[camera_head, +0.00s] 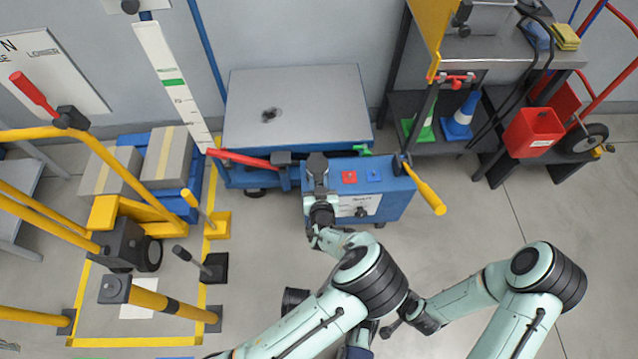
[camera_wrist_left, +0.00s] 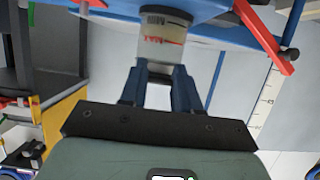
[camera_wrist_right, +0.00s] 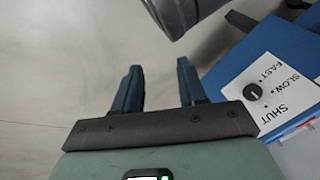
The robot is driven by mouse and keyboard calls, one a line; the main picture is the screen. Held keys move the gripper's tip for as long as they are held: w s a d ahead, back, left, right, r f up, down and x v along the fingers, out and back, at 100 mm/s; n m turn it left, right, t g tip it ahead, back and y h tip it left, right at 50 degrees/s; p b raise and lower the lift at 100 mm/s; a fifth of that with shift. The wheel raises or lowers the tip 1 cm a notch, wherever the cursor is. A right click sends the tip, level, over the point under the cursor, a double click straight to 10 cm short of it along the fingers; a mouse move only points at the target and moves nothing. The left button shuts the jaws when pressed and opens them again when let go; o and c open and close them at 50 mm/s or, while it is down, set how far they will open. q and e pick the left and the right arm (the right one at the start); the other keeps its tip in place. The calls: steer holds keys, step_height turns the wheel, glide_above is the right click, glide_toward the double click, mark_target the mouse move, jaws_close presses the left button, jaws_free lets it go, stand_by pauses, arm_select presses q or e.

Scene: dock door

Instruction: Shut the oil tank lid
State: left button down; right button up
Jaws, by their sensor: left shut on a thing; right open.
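The oil tank (camera_wrist_left: 165,45) is a pale cylinder with a red MAX mark, just beyond my left fingertips in the left wrist view. It belongs to the blue power unit (camera_head: 396,200). My left gripper (camera_head: 317,163) is over the unit's left end. In the left wrist view, the left gripper (camera_wrist_left: 161,72) is shut on a small grey piece at the tank, which seems to be the lid. The fingers hide most of it, so its angle cannot be told. My right gripper (camera_wrist_right: 160,82) is open and empty over bare floor.
The unit carries a red button (camera_head: 349,177), a blue button (camera_head: 374,174) and a dial (camera_wrist_right: 253,92) marked SLOW, FAST and SHUT. A yellow-handled lever (camera_head: 428,192) sticks out at its right. A red lever (camera_head: 245,159) lies left of my gripper. A grey-topped platform (camera_head: 300,105) stands behind.

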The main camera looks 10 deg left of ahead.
arm_select(q)
steer(key=shift+s+f, duration=0.25)
steer(key=shift+f, duration=0.3)
steer(key=c, duration=1)
jaws_free()
steer(key=shift+c, duration=0.2)
steer(key=shift+o, duration=1.2)
steer(key=shift+w, duration=0.2)
steer(key=shift+r, duration=0.1)
steer(key=p+v, duration=0.3)
steer(key=v, duration=1)
steer(key=shift+r, duration=0.2)
arm_select(e)
steer(key=s+a+r+g+y, duration=0.1)
steer(key=s+a+r, duration=0.1)
steer(key=s+r, duration=0.1)
steer(key=shift+s+a+r+g, duration=0.3)
steer(key=shift+s+a+r, duration=0.05)
steer(key=shift+s, duration=0.5)
arm_select(q)
steer(key=shift+s, duration=0.15)
steer(key=shift+r+p, duration=0.1)
steer(key=shift+p, duration=0.2)
arm_select(e)
steer(key=shift+r, duration=0.1)
